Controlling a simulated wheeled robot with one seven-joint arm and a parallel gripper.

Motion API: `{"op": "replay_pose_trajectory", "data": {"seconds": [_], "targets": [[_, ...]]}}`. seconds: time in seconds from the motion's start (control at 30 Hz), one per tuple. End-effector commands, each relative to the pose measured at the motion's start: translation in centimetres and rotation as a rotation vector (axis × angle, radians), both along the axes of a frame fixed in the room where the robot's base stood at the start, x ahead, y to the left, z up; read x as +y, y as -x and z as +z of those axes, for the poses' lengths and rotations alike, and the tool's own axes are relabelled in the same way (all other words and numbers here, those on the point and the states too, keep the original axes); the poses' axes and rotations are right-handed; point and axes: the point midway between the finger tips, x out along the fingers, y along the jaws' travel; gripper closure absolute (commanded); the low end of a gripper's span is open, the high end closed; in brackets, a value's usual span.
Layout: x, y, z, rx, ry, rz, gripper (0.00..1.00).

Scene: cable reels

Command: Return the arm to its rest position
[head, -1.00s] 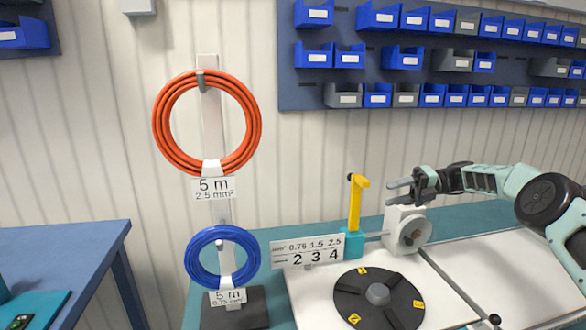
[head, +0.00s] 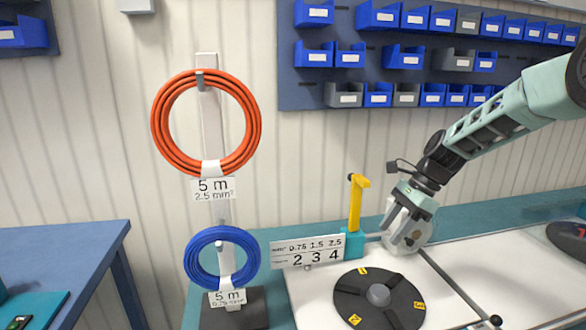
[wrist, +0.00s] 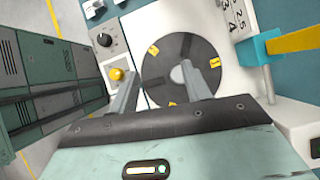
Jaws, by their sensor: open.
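My gripper (head: 402,218) is at the lower end of my arm, which slants down from the upper right. It points down in front of the white block at the back of the bench. In the wrist view my gripper (wrist: 172,70) is open, its two fingers apart with nothing between them. Beyond the fingers is the black disc (wrist: 163,84) with yellow marks. The disc (head: 358,298) lies on the white panel, lower in the head view than my gripper.
A yellow lever (head: 355,205) stands left of my gripper, beside a number plate (head: 307,252). An orange cable coil (head: 163,125) and a blue coil (head: 195,262) hang on a post at left. Blue bins (head: 403,58) line the wall.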

Motion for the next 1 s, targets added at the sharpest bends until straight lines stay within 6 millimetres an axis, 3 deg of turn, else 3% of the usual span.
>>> {"op": "replay_pose_trajectory", "data": {"seconds": [0.03, 0.3, 0.5, 0.73, 0.77, 0.87, 1.0], "targets": [[-0.6, 2.1, 0.2, -0.072, 0.061, 0.101, 0.52], [-5.5, 12.4, 0.5, -0.405, 0.340, 0.737, 0.52], [-7.7, 18.3, 0.4, -0.533, 0.450, 1.097, 0.52], [-9.1, 23.7, 0.1, -0.631, 0.523, 1.422, 0.52], [-8.8, 24.2, 0.0, -0.642, 0.524, 1.463, 0.52], [-4.7, 25.0, 0.4, -0.658, 0.460, 1.561, 0.52], [0.3, 27.4, 0.9, -0.673, 0.375, 1.713, 0.52]]}}
